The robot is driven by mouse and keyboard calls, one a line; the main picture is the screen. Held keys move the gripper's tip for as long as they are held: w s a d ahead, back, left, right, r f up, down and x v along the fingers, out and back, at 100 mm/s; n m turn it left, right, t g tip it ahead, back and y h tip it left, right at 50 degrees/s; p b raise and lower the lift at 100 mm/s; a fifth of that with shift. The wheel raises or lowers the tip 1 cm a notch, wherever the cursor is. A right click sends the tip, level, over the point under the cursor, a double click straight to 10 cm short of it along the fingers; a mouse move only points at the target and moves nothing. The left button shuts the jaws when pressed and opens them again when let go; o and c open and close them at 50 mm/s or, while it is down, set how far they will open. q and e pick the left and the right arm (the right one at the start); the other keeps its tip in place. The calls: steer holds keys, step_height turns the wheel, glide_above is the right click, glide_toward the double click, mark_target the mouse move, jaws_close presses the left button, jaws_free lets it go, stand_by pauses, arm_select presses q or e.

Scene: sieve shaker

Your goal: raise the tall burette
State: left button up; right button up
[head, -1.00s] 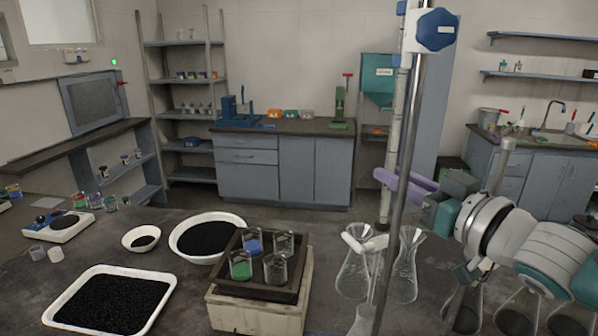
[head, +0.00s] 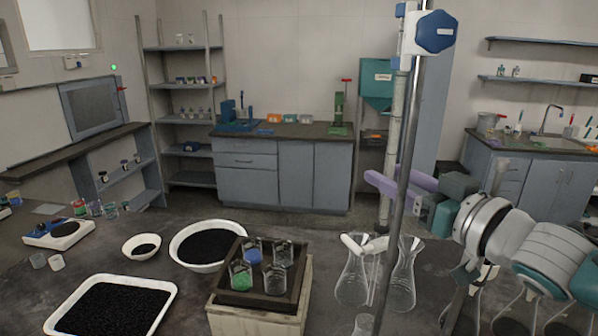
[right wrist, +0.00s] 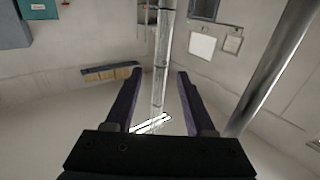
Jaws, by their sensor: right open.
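The tall burette (head: 395,120) is a slim, pale upright tube with ring marks, standing close to a metal stand rod (head: 408,150). A clamp with a blue knob (head: 435,31) is near its top. A white stopcock (head: 363,243) is low down. My right gripper (head: 377,178) is open, with its purple fingers around the burette's lower part. In the right wrist view the burette (right wrist: 165,50) runs between the two spread fingers (right wrist: 160,74), with visible gaps on both sides. The burette's lower end is partly hidden by the rod and glassware. My left gripper is not in view.
Glass flasks (head: 354,280) stand below the burette, and more are under my right arm. Left of them is a wooden box (head: 258,318) bearing a dark tray of beakers. A white tray of black grains (head: 166,291) and bowls (head: 141,255) stand further left.

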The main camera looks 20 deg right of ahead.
stand_by(0.3)
steer(key=shift+s, duration=0.2)
steer(key=s+d+r+p, duration=0.1)
steer(key=s+r+p, duration=0.6)
steer(key=s+p, duration=0.3)
steer(key=shift+s+p, duration=0.35)
steer(key=shift+p, duration=0.55)
